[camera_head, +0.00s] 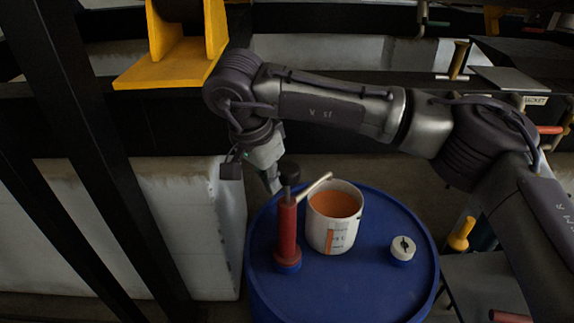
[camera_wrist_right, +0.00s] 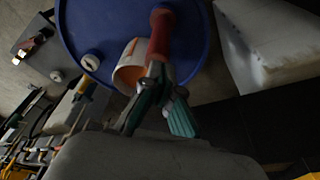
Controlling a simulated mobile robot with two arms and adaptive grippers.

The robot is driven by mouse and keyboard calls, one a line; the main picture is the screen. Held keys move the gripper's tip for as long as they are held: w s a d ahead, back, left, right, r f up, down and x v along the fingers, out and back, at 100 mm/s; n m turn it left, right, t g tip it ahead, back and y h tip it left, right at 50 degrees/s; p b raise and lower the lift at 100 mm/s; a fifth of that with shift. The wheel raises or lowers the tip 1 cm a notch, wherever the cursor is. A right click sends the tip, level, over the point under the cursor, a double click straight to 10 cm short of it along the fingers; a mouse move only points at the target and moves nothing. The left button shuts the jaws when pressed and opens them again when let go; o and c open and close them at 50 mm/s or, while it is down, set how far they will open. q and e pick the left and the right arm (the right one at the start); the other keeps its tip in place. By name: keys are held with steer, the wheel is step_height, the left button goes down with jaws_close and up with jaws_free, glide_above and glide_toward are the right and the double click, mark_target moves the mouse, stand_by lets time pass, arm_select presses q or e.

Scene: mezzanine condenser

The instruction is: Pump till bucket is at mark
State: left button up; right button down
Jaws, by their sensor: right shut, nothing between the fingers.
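A red hand pump (camera_head: 286,232) with a black knob (camera_head: 289,173) stands upright on a blue drum (camera_head: 345,285). Its pale spout reaches right over the rim of a white bucket (camera_head: 333,240). Orange liquid (camera_head: 336,204) shows inside the bucket, below its rim. The bucket's side carries small print and an orange stripe. My right gripper (camera_head: 272,184) is shut and empty, just behind and left of the knob. In the right wrist view, its teal fingers (camera_wrist_right: 162,104) overlap the red pump (camera_wrist_right: 160,35), beside the bucket (camera_wrist_right: 130,68); contact cannot be told. My left gripper is not in view.
A white cap (camera_head: 402,249) sits on the drum's right side. White blocks (camera_head: 130,230) and black posts stand left. A yellow bracket (camera_head: 175,60) is above them. Shelves with tools, including a yellow-handled one (camera_head: 461,236), stand right.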

steer(key=v, duration=1.2)
steer(key=shift+f, duration=0.1)
stand_by(0.9)
